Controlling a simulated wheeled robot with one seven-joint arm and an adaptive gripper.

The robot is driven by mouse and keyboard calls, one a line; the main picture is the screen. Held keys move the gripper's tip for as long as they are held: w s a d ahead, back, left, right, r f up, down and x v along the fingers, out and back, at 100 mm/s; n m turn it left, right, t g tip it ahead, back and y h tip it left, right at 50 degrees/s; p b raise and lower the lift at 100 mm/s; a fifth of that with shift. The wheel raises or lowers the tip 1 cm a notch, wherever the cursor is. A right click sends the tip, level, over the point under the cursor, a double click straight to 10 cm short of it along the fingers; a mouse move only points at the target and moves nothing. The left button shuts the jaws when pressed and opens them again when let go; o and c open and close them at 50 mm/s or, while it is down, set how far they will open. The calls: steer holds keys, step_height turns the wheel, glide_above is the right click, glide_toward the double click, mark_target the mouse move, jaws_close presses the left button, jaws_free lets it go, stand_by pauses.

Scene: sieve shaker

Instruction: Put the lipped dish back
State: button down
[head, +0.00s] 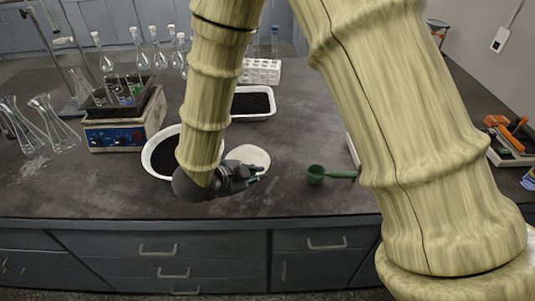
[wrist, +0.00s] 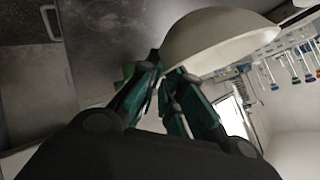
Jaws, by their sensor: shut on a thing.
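My gripper (head: 258,174) is low over the front middle of the dark bench, pointing right. It is shut on the lipped dish (head: 252,155), a shallow cream-white dish just beyond the fingers in the head view. In the wrist view the fingertips of my gripper (wrist: 166,74) meet the rim of the dish (wrist: 222,38), which looks tilted there because the camera is rolled. The gripper hides part of the dish in the head view. I cannot tell whether the dish touches the bench.
A white basin of black grains (head: 157,158) is left of my gripper, partly behind my arm. A white tray of black grains (head: 252,104) lies farther back. A green scoop (head: 317,175) lies to the right. Glass flasks and a shaker (head: 125,134) stand left.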

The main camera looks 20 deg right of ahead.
mark_target(242, 151)
steer(key=w+d+p, duration=0.1)
steer(key=w+d, duration=0.1)
steer(key=w, duration=0.2)
steer(key=w+d+f+p, duration=0.1)
steer(key=w+d, duration=0.2)
steer(key=w, duration=0.1)
steer(key=w+d, duration=0.2)
steer(key=w, duration=0.2)
steer(key=shift+w+d+f+p, duration=0.2)
steer(key=shift+w+p, duration=0.1)
steer(key=shift+p, duration=0.1)
steer(key=shift+a+f+p, duration=0.1)
steer(key=shift+f+p, duration=0.4)
steer(key=shift+f, duration=1.25)
steer(key=shift+f, duration=0.1)
steer(key=c, duration=1.6)
jaws_free()
steer(key=b+v, duration=0.2)
steer(key=v, duration=1)
steer(key=shift+w, duration=0.1)
